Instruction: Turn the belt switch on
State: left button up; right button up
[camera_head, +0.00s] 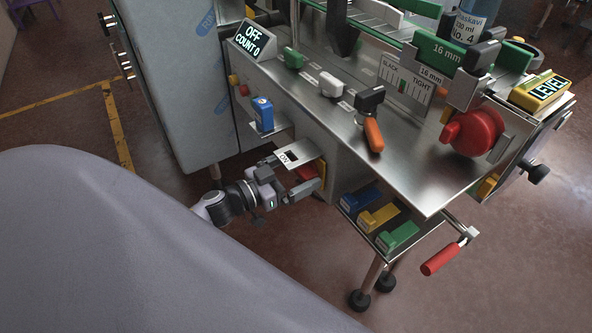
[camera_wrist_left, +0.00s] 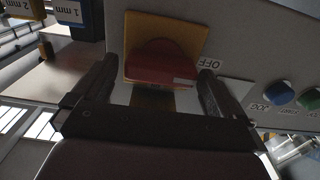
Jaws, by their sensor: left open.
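The belt switch is a red rotary knob (camera_wrist_left: 160,64) on a yellow square plate (camera_wrist_left: 188,28) on the machine's front panel. Its knob lies across the picture in the left wrist view, with an OFF label (camera_wrist_left: 211,63) to its right. My right gripper is not in view.
A display (camera_head: 254,40) reads OFF, COUNT 0. A blue block (camera_head: 263,113) stands on a small shelf left of the switch. Coloured blocks (camera_head: 378,216) sit on a lower shelf to the right. A green button (camera_wrist_left: 311,98) and a blue button (camera_wrist_left: 279,94) are beside the switch.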

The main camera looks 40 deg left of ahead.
pick_arm(q)
jog(key=c, duration=0.9)
